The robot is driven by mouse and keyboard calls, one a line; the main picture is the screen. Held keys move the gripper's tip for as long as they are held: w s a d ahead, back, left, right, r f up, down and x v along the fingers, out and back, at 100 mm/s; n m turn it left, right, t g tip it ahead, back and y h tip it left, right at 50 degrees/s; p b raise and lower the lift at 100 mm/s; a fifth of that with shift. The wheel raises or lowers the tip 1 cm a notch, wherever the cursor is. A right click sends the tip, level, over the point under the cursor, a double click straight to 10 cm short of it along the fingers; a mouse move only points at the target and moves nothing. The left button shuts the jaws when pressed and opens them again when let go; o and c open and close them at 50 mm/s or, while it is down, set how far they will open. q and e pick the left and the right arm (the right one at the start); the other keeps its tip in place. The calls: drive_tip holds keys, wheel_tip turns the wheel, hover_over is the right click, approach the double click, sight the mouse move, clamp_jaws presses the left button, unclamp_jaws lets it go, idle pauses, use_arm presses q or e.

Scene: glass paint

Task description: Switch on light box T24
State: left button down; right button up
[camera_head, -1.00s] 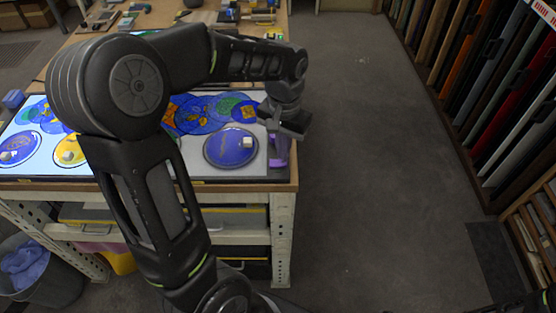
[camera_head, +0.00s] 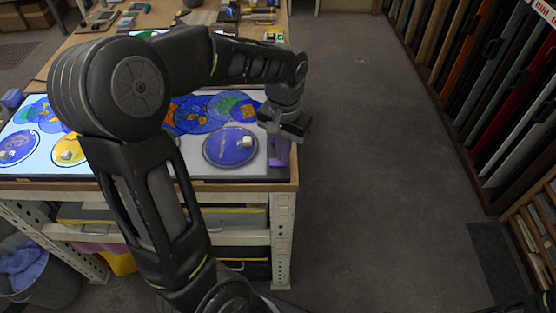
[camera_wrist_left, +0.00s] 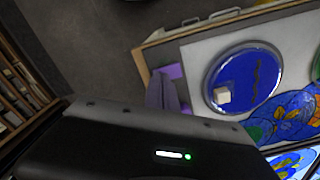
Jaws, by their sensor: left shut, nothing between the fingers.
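A light box panel (camera_head: 200,168) lies flat on the bench near its front right corner. Its surface around a blue painted glass disc (camera_head: 230,147) looks grey and unlit, while the panel (camera_head: 38,163) at the left glows white. A small pale cube rests on the disc, which also shows in the left wrist view (camera_wrist_left: 242,78). I cannot make out a T24 label or a switch. My left gripper (camera_head: 279,155) has purple fingers, shut and empty, at the panel's right edge beside the disc. The fingers also show in the left wrist view (camera_wrist_left: 166,92). Whether they touch anything is unclear.
The wooden bench edge (camera_head: 235,186) runs just in front of the panel. Several painted glass pieces (camera_head: 205,112) lie behind the disc. Tools lie at the back of the bench. A rack of coloured sheets (camera_head: 495,85) stands at the right, with clear floor (camera_head: 380,170) between.

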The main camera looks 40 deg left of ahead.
use_arm(q)
drive_tip(key=shift+f, duration=0.3)
drive_tip(key=shift+r+p, duration=2.65)
drive_tip(key=shift+r, duration=0.9)
